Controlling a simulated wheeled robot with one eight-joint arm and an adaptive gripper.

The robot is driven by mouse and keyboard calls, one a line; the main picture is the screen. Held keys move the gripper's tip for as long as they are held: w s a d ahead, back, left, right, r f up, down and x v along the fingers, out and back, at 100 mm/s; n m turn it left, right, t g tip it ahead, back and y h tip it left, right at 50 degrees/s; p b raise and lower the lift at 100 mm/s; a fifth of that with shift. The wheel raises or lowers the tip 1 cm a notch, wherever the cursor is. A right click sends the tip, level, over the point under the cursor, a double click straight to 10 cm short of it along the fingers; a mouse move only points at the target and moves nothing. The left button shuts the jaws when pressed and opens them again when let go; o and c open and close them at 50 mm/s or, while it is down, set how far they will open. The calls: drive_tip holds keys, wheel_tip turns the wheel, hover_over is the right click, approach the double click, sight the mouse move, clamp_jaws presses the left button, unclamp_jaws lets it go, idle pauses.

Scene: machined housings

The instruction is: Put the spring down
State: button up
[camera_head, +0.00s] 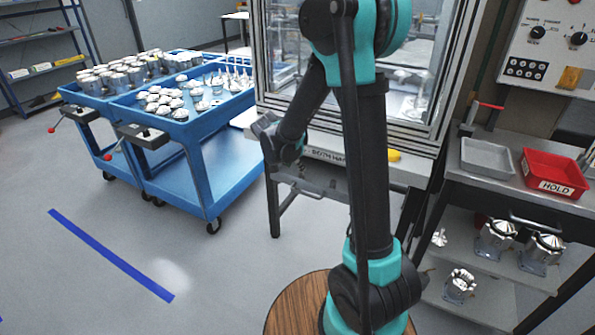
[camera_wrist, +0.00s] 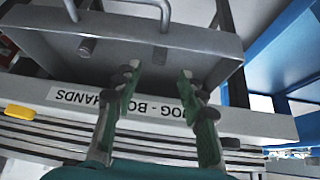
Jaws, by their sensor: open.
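I see no spring in either view. My gripper (camera_wrist: 158,78) is open in the wrist view, its two green-and-dark fingers apart with nothing between them. Behind the fingers is a grey metal panel (camera_wrist: 200,60) with a bent handle, above a ledge with a printed label (camera_wrist: 75,96). In the head view my gripper (camera_head: 275,145) is partly hidden in shadow at the end of the arm, in front of the machine enclosure's lower front edge.
Blue carts (camera_head: 205,125) with several metal parts stand at left. A glazed machine enclosure (camera_head: 430,75) is behind my arm. At right a bench holds a grey tray (camera_head: 487,158) and a red HOLD tray (camera_head: 553,172), with housings on the shelf below. Floor at front left is clear.

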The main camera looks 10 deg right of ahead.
drive_tip(key=s+d+n+y, duration=0.2)
drive_tip(key=s+d+n, duration=0.1)
drive_tip(key=s, duration=1)
drive_tip(key=s+d+f+n+y, duration=0.1)
drive_tip(key=s+d+n, duration=0.3)
drive_tip(key=s, duration=0.9)
drive_tip(key=shift+s+d+n+g+y, duration=0.25)
drive_tip(key=shift+n+g+y, duration=0.15)
drive_tip(key=shift+n+y, duration=0.25)
